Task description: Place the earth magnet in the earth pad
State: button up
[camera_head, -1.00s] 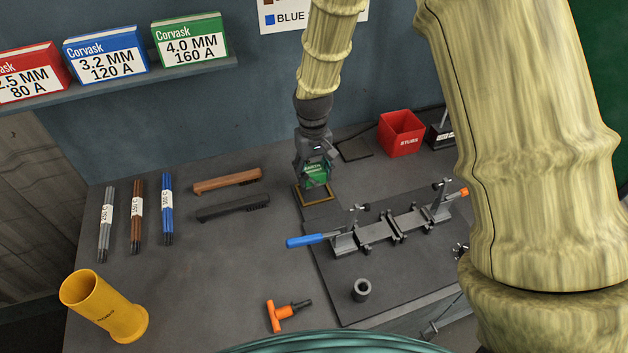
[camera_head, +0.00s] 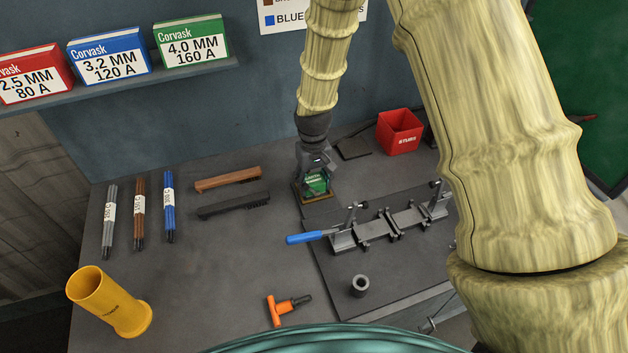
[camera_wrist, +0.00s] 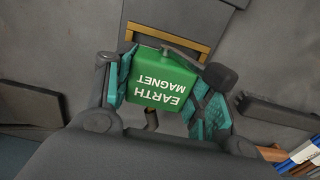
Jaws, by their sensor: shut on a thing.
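The earth magnet is a green block with white lettering. It shows in the head view (camera_head: 315,184) and fills the middle of the wrist view (camera_wrist: 163,82). My gripper (camera_head: 314,176) is shut on it, with a teal finger pad on each side in the wrist view (camera_wrist: 160,95). The earth pad is a plate with a yellow-brown frame (camera_head: 303,200), right under the magnet in the head view. In the wrist view its frame (camera_wrist: 170,36) shows beyond the magnet. The magnet hides much of the pad, and I cannot tell whether they touch.
A clamp fixture with a blue handle (camera_head: 305,238) stands on a dark plate to the right. A brown brush (camera_head: 228,180) and a black brush (camera_head: 233,206) lie to the left. A red stubs box (camera_head: 399,132) stands behind at the right.

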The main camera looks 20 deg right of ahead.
aim_at(314, 179)
jog(key=shift+f, duration=0.1)
jog(key=o, duration=1.6)
jog(key=shift+r+b, duration=1.7)
jog(key=shift+r, duration=4.45)
